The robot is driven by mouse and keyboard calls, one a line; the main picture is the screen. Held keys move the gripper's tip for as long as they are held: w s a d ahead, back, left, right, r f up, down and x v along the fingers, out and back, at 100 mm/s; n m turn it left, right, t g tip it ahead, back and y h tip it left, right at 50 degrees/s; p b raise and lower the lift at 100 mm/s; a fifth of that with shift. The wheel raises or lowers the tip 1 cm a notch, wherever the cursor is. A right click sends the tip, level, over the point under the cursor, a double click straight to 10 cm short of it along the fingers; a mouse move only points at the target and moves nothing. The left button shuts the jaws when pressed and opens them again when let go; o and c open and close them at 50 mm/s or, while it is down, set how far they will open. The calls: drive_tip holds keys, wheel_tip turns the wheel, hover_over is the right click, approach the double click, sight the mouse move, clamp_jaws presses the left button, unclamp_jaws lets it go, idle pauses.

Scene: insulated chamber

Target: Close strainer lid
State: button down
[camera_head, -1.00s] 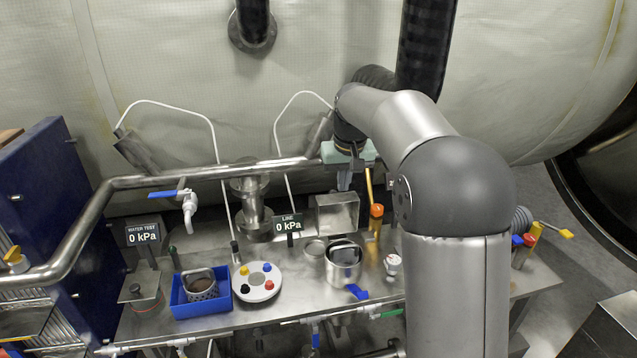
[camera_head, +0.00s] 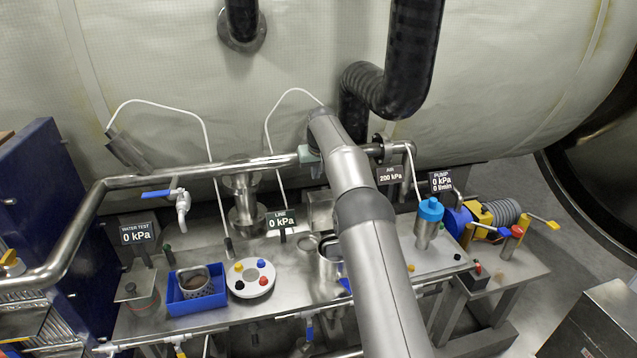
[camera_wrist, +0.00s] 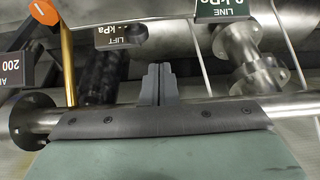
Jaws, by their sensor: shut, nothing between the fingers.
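My gripper (camera_wrist: 158,82) is in the wrist view, its two grey fingers together and empty in front of a steel pipe. In the head view its pale green hand (camera_head: 308,155) is at the horizontal pipe, behind the bench top; the fingertips are hard to make out there. A steel cylindrical vessel (camera_head: 327,268), which looks like the strainer body, stands on the bench, partly hidden by my arm. A round metal piece (camera_head: 307,243) is just left of it. A squarish metal plate or box (camera_head: 320,211) stands behind. I cannot tell which piece is the lid.
A blue tray (camera_head: 196,307) holds a mesh basket (camera_head: 192,281). Beside it is a white disc (camera_head: 240,289) with coloured knobs. A blue-capped cylinder (camera_head: 427,230) stands to the right. The steel pipe (camera_head: 235,168) runs across the back. A LINE sign (camera_head: 281,219) rises mid-bench.

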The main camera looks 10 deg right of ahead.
drive_tip(key=s+f, duration=0.2)
drive_tip(key=s, duration=0.1)
drive_tip(key=shift+d+f+p, duration=0.1)
drive_tip(key=shift+f+p, duration=0.2)
drive_tip(key=shift+f, duration=0.05)
drive_tip(key=shift+s+f+b, duration=0.1)
drive_tip(key=shift+b, duration=0.3)
